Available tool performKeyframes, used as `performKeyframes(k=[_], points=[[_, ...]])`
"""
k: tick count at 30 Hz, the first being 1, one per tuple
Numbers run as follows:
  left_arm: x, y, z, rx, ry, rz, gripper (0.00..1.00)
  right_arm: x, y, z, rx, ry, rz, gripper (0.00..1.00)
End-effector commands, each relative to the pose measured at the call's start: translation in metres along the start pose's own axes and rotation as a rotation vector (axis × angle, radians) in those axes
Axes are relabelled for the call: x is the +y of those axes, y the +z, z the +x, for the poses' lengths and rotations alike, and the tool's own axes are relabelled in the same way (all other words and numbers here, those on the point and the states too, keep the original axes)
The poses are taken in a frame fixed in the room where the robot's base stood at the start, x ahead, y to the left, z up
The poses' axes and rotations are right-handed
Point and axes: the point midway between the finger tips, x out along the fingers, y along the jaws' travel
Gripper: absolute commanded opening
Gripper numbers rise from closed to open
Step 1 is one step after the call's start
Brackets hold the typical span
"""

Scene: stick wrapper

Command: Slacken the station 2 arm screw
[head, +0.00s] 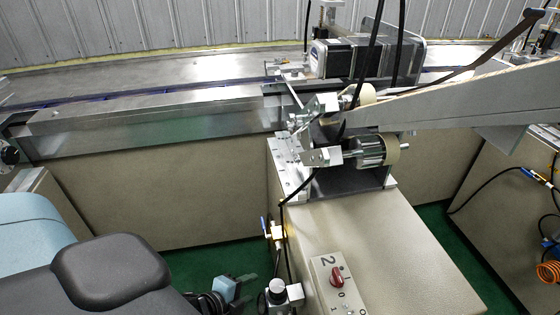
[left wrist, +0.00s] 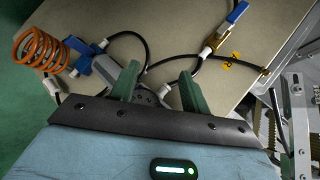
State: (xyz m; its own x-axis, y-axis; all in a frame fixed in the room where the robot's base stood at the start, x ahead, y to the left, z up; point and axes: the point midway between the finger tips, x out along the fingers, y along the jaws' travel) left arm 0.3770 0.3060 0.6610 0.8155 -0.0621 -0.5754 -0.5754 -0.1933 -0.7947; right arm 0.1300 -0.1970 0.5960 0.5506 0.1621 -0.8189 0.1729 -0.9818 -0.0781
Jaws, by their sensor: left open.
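Station 2 is the beige cabinet (head: 400,250) with a "2" plate (head: 325,262) on top. Its metal roller brackets (head: 322,157) stand at the back of the cabinet, left of a ridged roller (head: 369,152). I cannot make out for sure which small fastener there is the arm screw. My left gripper (left wrist: 158,74) is open in the left wrist view, its two green fingers apart. A dark regulator shows behind and between the fingers; I see nothing held. In the head view my left arm fills the lower left. My right gripper is not in view.
A red knob (head: 337,276) sits on the plate. A brass valve with a blue handle (left wrist: 236,12), black hoses and an orange coiled hose (left wrist: 40,50) lie near the left gripper. A motor (head: 335,57) and a slanted beam (head: 470,93) stand above the rollers.

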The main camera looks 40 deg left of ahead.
Motion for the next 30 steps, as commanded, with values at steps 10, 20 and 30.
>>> performKeyframes(k=[10,20,30], points=[[-0.159,0.023,0.054,0.127,-0.43,0.778,0.46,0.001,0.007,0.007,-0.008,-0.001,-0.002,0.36],[-0.339,0.061,0.027,0.067,-0.899,1.753,0.46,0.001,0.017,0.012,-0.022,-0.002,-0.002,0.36],[-0.393,0.081,-0.008,0.002,-1.052,2.117,0.46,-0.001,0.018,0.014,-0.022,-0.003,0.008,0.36]])
